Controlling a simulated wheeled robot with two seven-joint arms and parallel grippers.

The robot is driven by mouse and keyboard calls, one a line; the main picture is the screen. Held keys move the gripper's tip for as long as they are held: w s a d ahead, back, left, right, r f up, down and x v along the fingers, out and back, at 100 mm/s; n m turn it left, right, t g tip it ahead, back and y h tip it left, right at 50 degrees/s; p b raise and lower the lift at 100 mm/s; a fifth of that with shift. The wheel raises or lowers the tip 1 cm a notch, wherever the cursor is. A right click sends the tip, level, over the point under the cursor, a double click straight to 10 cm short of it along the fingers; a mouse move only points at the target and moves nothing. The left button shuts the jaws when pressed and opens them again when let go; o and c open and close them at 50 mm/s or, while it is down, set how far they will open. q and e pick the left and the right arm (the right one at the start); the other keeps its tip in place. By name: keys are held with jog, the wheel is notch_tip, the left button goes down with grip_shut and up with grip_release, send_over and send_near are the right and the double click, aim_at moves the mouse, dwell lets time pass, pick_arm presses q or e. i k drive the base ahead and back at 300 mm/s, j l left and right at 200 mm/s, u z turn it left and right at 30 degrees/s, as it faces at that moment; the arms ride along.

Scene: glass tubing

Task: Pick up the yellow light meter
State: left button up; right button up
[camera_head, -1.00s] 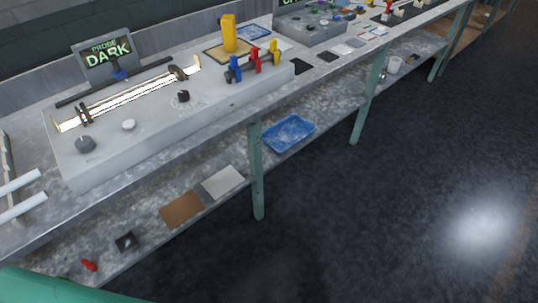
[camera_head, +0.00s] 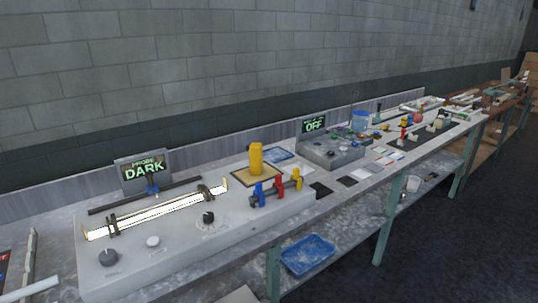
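The yellow light meter (camera_head: 256,158) stands upright on a tan square pad with a dark border (camera_head: 249,177), at the back of the bench and right of the glowing glass tube (camera_head: 158,214). The tube rests in dark holders on a grey console (camera_head: 180,239). A small screen reading "PROBE DARK" (camera_head: 144,172) stands behind the tube. Neither of my grippers is in view.
Blue, red and yellow clamps (camera_head: 277,188) stand in front of the meter. A second grey unit (camera_head: 333,150) with an "OFF" screen (camera_head: 314,125) is farther right. A blue tray (camera_head: 307,254) sits on the lower shelf. Open floor lies at the right.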

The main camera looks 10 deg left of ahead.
aim_at(256, 148)
jog(key=i+l+u, duration=0.2)
jog(key=i+l, duration=0.3)
jog(key=i+l+u, duration=0.2)
jog(key=i+l, duration=0.25)
jog(key=l, duration=0.15)
